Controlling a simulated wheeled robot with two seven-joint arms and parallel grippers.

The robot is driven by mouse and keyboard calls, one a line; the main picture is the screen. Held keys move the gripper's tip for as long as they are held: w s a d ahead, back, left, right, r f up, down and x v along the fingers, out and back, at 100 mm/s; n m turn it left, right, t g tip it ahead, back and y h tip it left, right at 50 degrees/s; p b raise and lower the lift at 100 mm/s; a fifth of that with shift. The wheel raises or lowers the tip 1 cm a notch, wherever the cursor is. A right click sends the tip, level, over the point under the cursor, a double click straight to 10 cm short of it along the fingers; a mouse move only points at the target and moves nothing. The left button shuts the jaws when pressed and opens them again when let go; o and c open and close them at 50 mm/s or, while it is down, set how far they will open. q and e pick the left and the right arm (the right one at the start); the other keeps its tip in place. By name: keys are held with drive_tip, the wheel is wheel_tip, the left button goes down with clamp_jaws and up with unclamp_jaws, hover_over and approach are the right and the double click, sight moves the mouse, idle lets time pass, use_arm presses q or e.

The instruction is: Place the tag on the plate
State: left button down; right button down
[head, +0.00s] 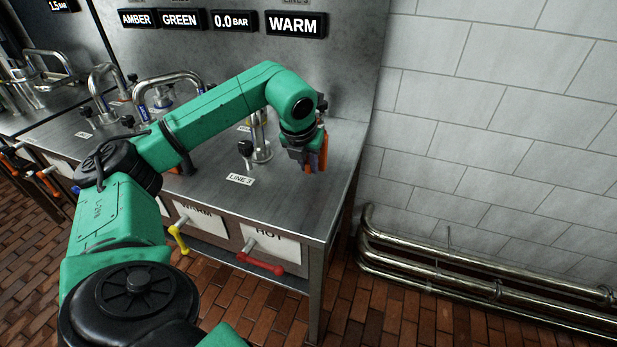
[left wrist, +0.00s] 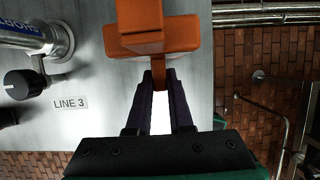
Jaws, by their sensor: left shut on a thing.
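My left gripper (head: 314,161) is over the right end of the steel counter. In the left wrist view its dark fingers (left wrist: 158,78) are shut on the narrow stem of an orange T-shaped piece (left wrist: 150,38), which I take to be the tag. The piece (head: 323,148) is partly hidden by the gripper in the head view. A bright white patch shows between the fingers; I cannot tell what it is. White plates marked WARM (head: 199,217) and HOT (head: 268,240) are on the counter's front. My right gripper is not in view.
The steel counter (head: 285,196) carries a LINE 3 label (head: 240,179), which also shows in the left wrist view (left wrist: 70,103), and curved metal pipes. A yellow lever (head: 178,238) and a red lever (head: 262,265) stick out in front. Floor pipes (head: 440,275) run along the tiled wall.

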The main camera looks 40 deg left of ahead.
sight(308, 173)
use_arm(q)
drive_tip(key=f, duration=0.3)
drive_tip(key=shift+s+d, duration=0.1)
drive_tip(key=shift+s, duration=0.1)
drive_tip(key=shift+w+f, duration=0.15)
drive_tip(key=shift+f, duration=0.15)
drive_tip(key=c, duration=0.8)
unclamp_jaws()
drive_tip(key=v, duration=1.2)
drive_tip(key=shift+d, duration=0.1)
